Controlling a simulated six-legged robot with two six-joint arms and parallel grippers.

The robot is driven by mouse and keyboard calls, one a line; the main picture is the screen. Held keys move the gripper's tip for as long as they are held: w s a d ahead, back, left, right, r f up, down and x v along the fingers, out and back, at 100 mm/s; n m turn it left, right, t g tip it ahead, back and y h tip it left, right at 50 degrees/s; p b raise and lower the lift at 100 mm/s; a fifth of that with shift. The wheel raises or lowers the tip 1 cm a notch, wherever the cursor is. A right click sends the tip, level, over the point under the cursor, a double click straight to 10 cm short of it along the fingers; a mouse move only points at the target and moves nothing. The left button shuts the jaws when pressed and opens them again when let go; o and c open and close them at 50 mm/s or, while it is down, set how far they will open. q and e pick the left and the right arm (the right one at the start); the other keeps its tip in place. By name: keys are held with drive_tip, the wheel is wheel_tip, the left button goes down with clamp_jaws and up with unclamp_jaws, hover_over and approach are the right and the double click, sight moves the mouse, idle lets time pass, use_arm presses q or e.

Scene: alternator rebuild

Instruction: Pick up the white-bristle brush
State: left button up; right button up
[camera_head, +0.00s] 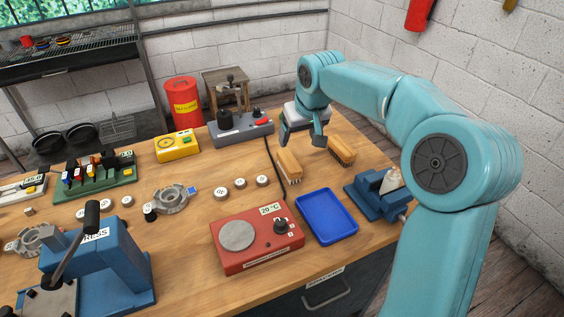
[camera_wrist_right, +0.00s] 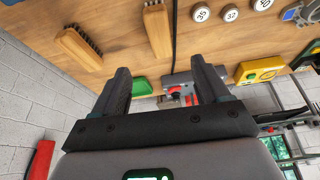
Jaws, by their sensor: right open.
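The brush with pale bristles (camera_head: 289,166) lies on the workbench, its wooden back tan and its light bristles along one edge. A second wooden brush with dark bristles (camera_head: 342,150) lies to its right. My right gripper (camera_head: 301,135) is open and empty, above the bench just behind the pale-bristle brush. In the right wrist view, the gripper (camera_wrist_right: 160,70) has its fingers apart, with the pale-bristle brush (camera_wrist_right: 157,30) beyond the gap and the dark-bristle brush (camera_wrist_right: 79,47) to the left. My left gripper is not in view.
A blue tray (camera_head: 326,218), a red hotplate (camera_head: 257,241) and a blue vise (camera_head: 377,193) stand nearer. A grey device (camera_head: 241,128) stands behind left. A green object (camera_wrist_right: 142,88) is partly hidden by a finger. Round weights (camera_head: 240,183) lie left of the brushes.

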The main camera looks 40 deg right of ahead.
approach(290, 160)
drive_tip(key=x, duration=0.5)
drive_tip(key=shift+s+f, duration=0.1)
drive_tip(key=shift+s, duration=0.15)
drive_tip(key=shift+d+f, duration=0.1)
drive_tip(key=shift+f, duration=0.4)
drive_tip(key=x, duration=0.2)
drive_tip(key=p+x, duration=0.1)
drive_tip(key=x, duration=0.2)
drive_tip(key=shift+w+r, duration=0.2)
drive_tip(key=shift+w, duration=0.2)
drive_tip(key=shift+f, duration=0.3)
drive_tip(key=shift+w, duration=0.1)
drive_tip(key=shift+f, duration=0.25)
drive_tip(key=c, duration=1.1)
